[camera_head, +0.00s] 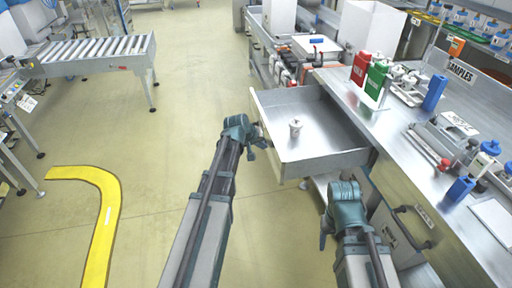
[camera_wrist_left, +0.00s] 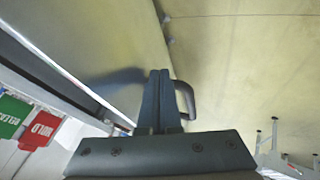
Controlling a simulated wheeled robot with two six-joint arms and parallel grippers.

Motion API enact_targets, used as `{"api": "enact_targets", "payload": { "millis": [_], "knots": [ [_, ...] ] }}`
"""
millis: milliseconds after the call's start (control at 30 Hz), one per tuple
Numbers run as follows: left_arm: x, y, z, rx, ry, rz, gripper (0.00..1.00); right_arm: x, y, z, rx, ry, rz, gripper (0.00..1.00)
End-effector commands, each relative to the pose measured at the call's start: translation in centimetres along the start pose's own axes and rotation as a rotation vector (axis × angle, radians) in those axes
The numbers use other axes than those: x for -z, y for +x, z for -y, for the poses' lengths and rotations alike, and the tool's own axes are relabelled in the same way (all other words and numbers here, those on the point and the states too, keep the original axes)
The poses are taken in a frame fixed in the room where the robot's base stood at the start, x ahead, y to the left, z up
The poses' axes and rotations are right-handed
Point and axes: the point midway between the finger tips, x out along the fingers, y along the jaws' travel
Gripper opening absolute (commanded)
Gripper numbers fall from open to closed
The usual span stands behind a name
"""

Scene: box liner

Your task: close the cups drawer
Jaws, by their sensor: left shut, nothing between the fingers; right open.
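The drawer (camera_head: 338,158) is pulled out of the metal counter toward the left, its inside in view. A small white cup (camera_head: 295,131) stands in it. My left gripper (camera_head: 262,142) is at the outer side of the drawer front. In the left wrist view its fingers (camera_wrist_left: 160,82) are shut and empty, beside the dark drawer handle (camera_wrist_left: 188,98). Whether they touch the front or handle is unclear. My right gripper (camera_head: 324,238) is open and empty, low in front of the counter, right of the drawer's near side; its fingers are mostly hidden by the wrist.
A closed lower drawer handle (camera_head: 413,228) sticks out near my right arm. The floor left of the drawer is free up to a roller conveyor (camera_head: 90,50).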

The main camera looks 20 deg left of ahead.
Motion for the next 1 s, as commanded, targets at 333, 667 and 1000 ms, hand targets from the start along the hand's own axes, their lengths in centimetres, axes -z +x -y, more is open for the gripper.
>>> {"api": "enact_targets", "payload": {
  "millis": [333,667,1000],
  "knots": [
    [0.0,0.1,-0.2,0.0,0.0,0.0,0.0,0.0,0.0,0.0,0.0,0.0,0.0,0.61],
    [0.0,1.2,-2.2,-0.001,0.004,0.002,0.0,0.0,0.0,0.0,0.0,0.0,0.0,0.61],
    [0.1,5.4,-10.0,-0.003,0.004,0.003,0.0,0.0,0.0,0.0,0.0,0.0,0.0,0.61]
  ]
}}
